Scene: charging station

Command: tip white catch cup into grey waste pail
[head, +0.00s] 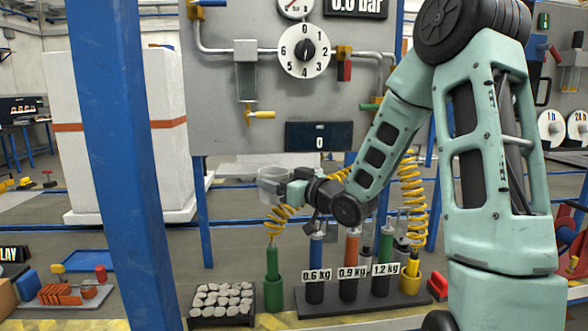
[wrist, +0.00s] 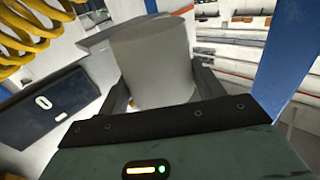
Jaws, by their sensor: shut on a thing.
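The white catch cup (head: 271,182) is in the middle of the head view, held in the air in front of the panel, and looks about upright. My gripper (head: 283,188) is shut on it from the right. In the wrist view the cup (wrist: 152,62) stands between the two fingers of my gripper (wrist: 160,85), one on each side. What is inside the cup cannot be seen. I cannot make out a grey waste pail in either view.
A blue post (head: 120,150) stands left of the cup. Yellow coiled hoses hang near my gripper. Below are a green cylinder (head: 273,280), a rack of weighted cylinders (head: 365,300) and a tray of grey stones (head: 222,302). The grey panel (head: 225,110) with a dial (head: 304,50) is behind.

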